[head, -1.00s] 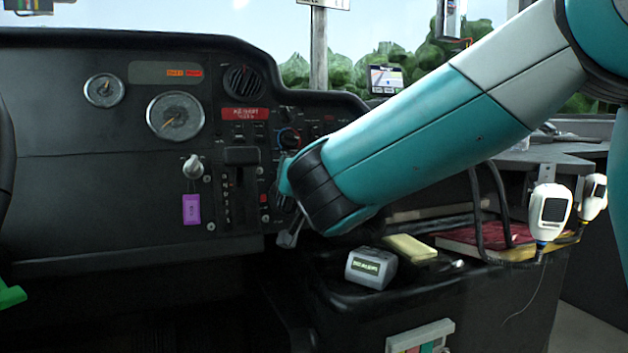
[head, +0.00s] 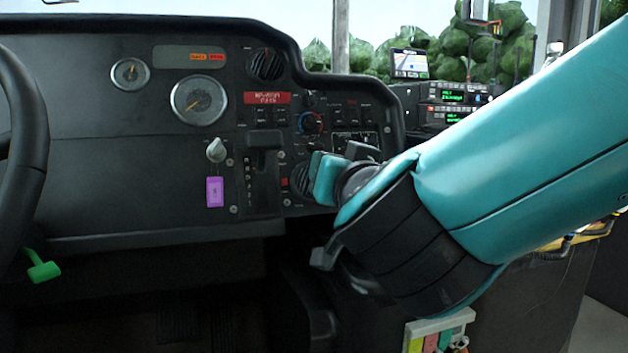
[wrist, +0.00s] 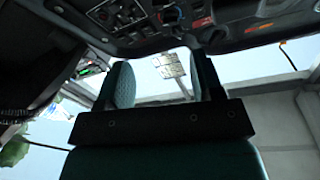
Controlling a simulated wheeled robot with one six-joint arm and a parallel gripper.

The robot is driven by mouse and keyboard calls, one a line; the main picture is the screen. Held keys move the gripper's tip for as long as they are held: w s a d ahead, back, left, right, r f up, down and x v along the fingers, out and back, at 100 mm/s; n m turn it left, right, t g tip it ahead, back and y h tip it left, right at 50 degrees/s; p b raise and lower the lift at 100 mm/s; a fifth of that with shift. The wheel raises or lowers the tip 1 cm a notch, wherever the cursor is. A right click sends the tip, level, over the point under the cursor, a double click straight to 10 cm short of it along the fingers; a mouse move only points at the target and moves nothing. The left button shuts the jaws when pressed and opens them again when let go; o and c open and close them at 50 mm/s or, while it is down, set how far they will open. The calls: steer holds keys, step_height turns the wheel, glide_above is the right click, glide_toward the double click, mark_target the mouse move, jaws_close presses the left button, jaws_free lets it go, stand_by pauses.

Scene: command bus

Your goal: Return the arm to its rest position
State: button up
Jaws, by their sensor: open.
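My arm (head: 520,160) reaches in from the right edge of the head view, down and left to a black wrist joint in front of the dashboard's lower right part. My gripper (head: 340,165) is beyond that joint, partly hidden by it, and overlaps the dashboard controls in the picture. In the wrist view my gripper (wrist: 163,80) shows two fingers set wide apart with nothing between them. I cannot tell how far it is from the dashboard.
The black dashboard (head: 90,190) has gauges, a knob and a purple tag (head: 215,192). A steering wheel (head: 28,150) is at the left, with a green lever (head: 42,270) below. Radios (head: 450,95) and a small screen (head: 409,63) stand at the back right.

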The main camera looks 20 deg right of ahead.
steer(key=s+d+f+n+g+y+p, duration=0.2)
steer(key=s+f+n+g+y+p, duration=0.1)
steer(key=s+f+g+p, duration=0.55)
steer(key=s+a+r+n+g+y+p, duration=0.25)
steer(key=s+n+g, duration=0.2)
steer(key=s, duration=0.25)
steer(key=s+a+r+n+g+y+p, duration=0.1)
steer(key=s+a+r+n+g+p, duration=0.1)
steer(key=s+r+n+g, duration=0.25)
step_height(320, 180, up, 34)
steer(key=s+m+p, duration=0.1)
steer(key=p, duration=3.5)
steer(key=shift+s+r+g, duration=0.15)
steer(key=shift+s+g, duration=0.15)
steer(key=shift+g, duration=0.05)
